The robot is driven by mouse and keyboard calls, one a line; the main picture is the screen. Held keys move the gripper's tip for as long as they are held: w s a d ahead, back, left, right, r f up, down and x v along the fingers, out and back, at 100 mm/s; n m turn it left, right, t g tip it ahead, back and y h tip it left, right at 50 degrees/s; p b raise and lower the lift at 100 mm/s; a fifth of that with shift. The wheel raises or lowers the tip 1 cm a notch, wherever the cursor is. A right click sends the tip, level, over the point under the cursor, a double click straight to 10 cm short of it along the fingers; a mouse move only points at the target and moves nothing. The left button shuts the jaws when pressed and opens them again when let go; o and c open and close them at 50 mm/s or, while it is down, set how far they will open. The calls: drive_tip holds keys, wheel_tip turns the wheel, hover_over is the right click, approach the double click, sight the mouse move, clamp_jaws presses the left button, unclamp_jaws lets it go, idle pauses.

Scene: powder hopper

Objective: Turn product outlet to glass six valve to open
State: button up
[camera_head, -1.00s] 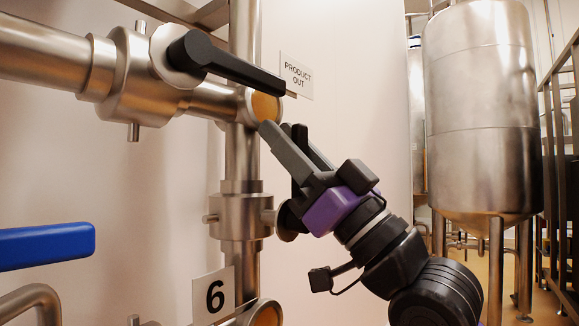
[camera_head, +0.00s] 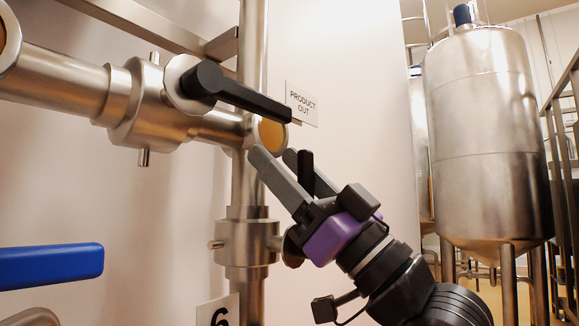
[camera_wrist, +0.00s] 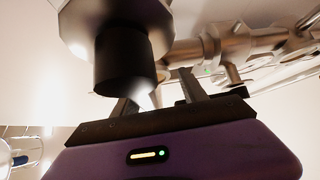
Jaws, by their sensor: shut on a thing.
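The number six valve (camera_head: 245,243) is a steel body on the vertical pipe, above the "6" plate (camera_head: 217,314). Its black lever handle (camera_head: 305,172) points up, roughly along the pipe, and rises between my fingers. My gripper (camera_head: 272,165) is shut on this lever from the lower right. The lever's lower part is hidden behind my purple gripper body. In the wrist view, the dark round hub (camera_wrist: 125,60) stands close in front of my gripper, and my fingers (camera_wrist: 160,95) reach up behind it.
Another valve with a black lever (camera_head: 240,93) crosses the pipe just above my fingertips, beside the "PRODUCT OUT" sign (camera_head: 303,103). A blue handle (camera_head: 50,265) juts in at the left. A steel tank (camera_head: 485,140) and a railing (camera_head: 560,150) stand at the right.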

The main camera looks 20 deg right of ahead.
sight(308, 189)
drive_tip(key=shift+d+r, duration=0.1)
idle(0.4)
drive_tip(key=shift+s+d+f, duration=0.25)
drive_tip(key=shift+d+f, duration=0.05)
drive_tip(key=shift+f, duration=0.1)
drive_tip(key=b+v, duration=0.1)
drive_tip(key=v, duration=0.5)
drive_tip(key=shift+s+d+f, duration=0.15)
drive_tip(key=shift+s+f, duration=0.05)
drive_tip(key=shift+f, duration=0.05)
